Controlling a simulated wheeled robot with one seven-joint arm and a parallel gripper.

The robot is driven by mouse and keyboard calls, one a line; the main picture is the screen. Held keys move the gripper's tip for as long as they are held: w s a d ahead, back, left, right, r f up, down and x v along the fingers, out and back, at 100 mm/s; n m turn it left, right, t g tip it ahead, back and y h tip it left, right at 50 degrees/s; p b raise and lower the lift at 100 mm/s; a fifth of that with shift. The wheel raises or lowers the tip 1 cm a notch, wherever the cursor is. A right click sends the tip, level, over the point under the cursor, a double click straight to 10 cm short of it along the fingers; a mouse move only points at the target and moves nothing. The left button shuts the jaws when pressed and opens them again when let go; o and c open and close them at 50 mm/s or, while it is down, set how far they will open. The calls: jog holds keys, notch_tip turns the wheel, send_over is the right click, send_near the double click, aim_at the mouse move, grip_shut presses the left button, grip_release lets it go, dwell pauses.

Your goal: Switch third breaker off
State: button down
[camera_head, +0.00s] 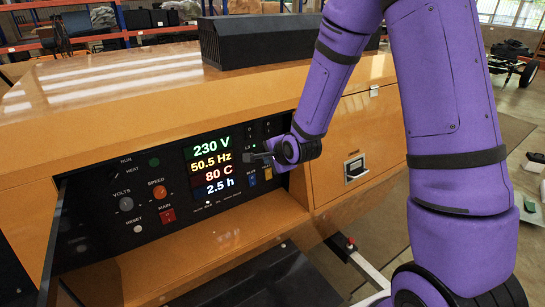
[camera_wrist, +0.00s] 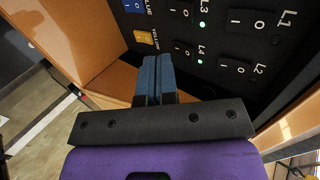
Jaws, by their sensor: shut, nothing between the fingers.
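The third breaker (camera_wrist: 181,16), by the label L3, is a black rocker marked I and O near the top of the wrist view. A green light glows beside it. The L4 breaker (camera_wrist: 183,50) is next to it, also with a green light. The L1 breaker (camera_wrist: 252,23) and L2 breaker (camera_wrist: 234,66) are to the right. My gripper (camera_wrist: 151,62) is shut and empty, with its blue-grey fingertips near the panel, close to the yellow switch and L4. I cannot tell whether it touches. In the head view my gripper (camera_head: 252,157) partly hides the breakers.
A blue switch (camera_wrist: 133,5) and a yellow switch (camera_wrist: 146,38) are close to my fingers. A lit display (camera_head: 212,166) and red main switch (camera_head: 168,215) are left of the gripper. The orange housing (camera_head: 150,100) overhangs the recessed panel.

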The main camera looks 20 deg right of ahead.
aim_at(252, 150)
jog(key=w+a+f, duration=0.1)
jog(key=w+f, duration=0.2)
jog(key=w, duration=0.5)
jog(key=shift+w+a+f, duration=0.15)
jog(key=shift+a, duration=0.2)
jog(key=shift+w, duration=0.1)
jog(key=shift+w, duration=0.15)
jog(key=shift+r, duration=0.2)
jog(key=shift+r, duration=0.7)
